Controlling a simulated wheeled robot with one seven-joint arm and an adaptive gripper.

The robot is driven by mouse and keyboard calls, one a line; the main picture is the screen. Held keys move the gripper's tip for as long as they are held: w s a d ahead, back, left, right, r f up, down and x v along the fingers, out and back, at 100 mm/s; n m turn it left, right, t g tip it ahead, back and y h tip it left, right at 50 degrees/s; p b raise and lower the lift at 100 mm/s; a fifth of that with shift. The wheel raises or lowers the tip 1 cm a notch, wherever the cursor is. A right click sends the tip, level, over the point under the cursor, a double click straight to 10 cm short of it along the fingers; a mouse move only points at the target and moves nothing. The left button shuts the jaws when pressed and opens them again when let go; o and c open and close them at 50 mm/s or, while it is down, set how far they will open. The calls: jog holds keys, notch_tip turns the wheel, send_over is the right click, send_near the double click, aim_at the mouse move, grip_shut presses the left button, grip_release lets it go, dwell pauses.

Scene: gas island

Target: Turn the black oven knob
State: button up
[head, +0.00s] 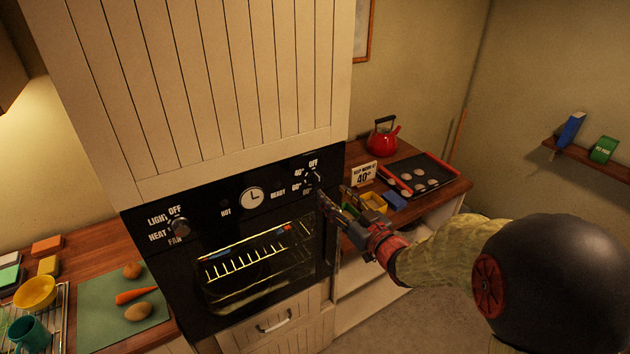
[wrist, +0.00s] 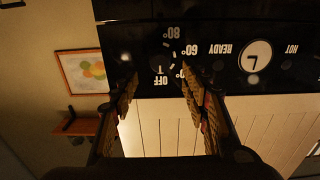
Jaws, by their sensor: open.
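The black oven knob (head: 314,178) is on the right of the black oven's control panel, ringed by OFF, 40°, 60° and 80° marks. In the wrist view, which is upside down, the dark knob (wrist: 168,60) is hard to make out against the black panel. My gripper (head: 335,202) is open and empty, just below and right of the knob in the head view. In the wrist view its two fingers (wrist: 158,88) are spread, with the OFF mark between their tips and the knob just beyond. No contact shows.
A second knob (head: 180,226) and a clock (head: 252,197) are on the same panel. The lit oven window (head: 255,265) is below.

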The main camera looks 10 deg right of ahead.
aim_at(318, 182)
jog(key=shift+x, duration=3.95)
jog(key=shift+c, duration=1.4)
jog(key=c, duration=0.7)
jog(key=shift+c, duration=0.7)
jog(key=shift+n+b, duration=0.3)
jog(key=shift+b, duration=0.15)
jog(key=n+b, duration=0.2)
jog(key=b, duration=0.1)
jog(key=n+b, duration=0.1)
jog(key=b, duration=0.2)
jog(key=shift+s+a+f+n, duration=0.1)
jog(key=shift+f+n, duration=0.2)
jog(key=shift+n, duration=0.1)
jog(key=n+b, duration=0.3)
jog(key=b, duration=0.2)
jog(key=n+b, duration=0.3)
jog(key=shift+r+b, duration=0.15)
jog(key=shift+b, duration=0.15)
jog(key=shift+r+n, duration=0.1)
jog(key=shift+n, duration=0.2)
